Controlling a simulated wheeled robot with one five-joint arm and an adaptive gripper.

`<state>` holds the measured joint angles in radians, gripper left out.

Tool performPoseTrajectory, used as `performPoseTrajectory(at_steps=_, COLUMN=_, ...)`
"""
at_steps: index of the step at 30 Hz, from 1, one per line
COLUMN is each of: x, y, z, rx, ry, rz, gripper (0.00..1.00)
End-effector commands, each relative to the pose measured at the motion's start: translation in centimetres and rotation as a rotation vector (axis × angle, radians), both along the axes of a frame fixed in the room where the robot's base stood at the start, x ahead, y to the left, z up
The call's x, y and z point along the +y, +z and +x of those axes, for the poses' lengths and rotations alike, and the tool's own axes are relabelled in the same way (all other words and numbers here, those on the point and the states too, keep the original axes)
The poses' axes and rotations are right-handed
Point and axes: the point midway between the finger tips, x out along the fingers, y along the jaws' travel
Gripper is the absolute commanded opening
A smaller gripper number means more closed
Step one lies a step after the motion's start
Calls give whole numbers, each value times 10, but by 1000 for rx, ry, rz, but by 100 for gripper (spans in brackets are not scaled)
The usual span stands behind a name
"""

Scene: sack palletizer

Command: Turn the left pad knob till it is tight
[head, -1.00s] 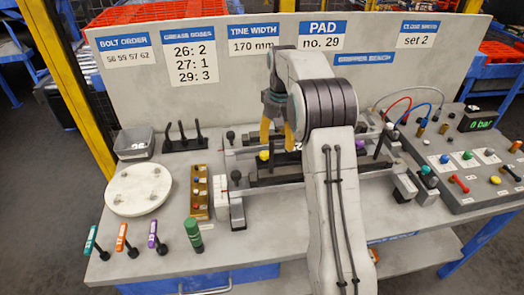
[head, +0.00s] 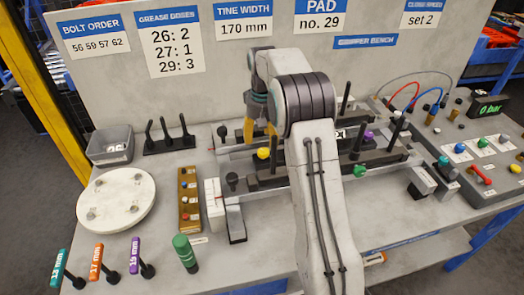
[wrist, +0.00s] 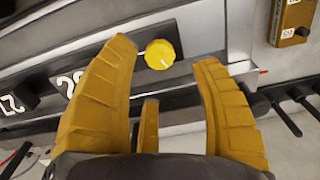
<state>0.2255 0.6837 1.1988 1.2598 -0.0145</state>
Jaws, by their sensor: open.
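A yellow round knob (head: 263,153) is on the left part of the dark clamp bars on the bench. In the wrist view the yellow knob (wrist: 160,54), with a white mark beside it, is between and just beyond my fingertips. My gripper (head: 259,133) has yellow fingers and hangs by the knob in the head view. In the wrist view my gripper (wrist: 166,60) is open, with a clear gap on both sides of the knob, and appears not to touch it. A sign reads PAD no. 29 (head: 321,17).
A purple knob (head: 368,136) and a green knob (head: 359,171) are to the right, with upright black rods nearby. A brass block with coloured buttons (head: 189,200) and a round white plate (head: 117,199) are left. A control panel (head: 480,165) is right.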

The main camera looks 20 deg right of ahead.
Motion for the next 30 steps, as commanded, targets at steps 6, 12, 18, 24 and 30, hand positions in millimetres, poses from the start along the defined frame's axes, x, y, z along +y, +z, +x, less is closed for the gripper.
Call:
performPoseTrajectory(at_steps=6, x=0, y=-28, z=-1, rx=2, ry=0, rz=0, gripper=59)
performPoseTrajectory(at_steps=12, x=0, y=-45, z=0, rx=1, ry=0, rz=0, gripper=59)
performPoseTrajectory(at_steps=18, x=0, y=-51, z=0, rx=-1, ry=0, rz=0, gripper=59)
performPoseTrajectory(at_steps=24, x=0, y=-52, z=0, rx=-1, ry=0, rz=0, gripper=59)
performPoseTrajectory(at_steps=30, x=0, y=-52, z=0, rx=-1, ry=0, rz=0, gripper=49)
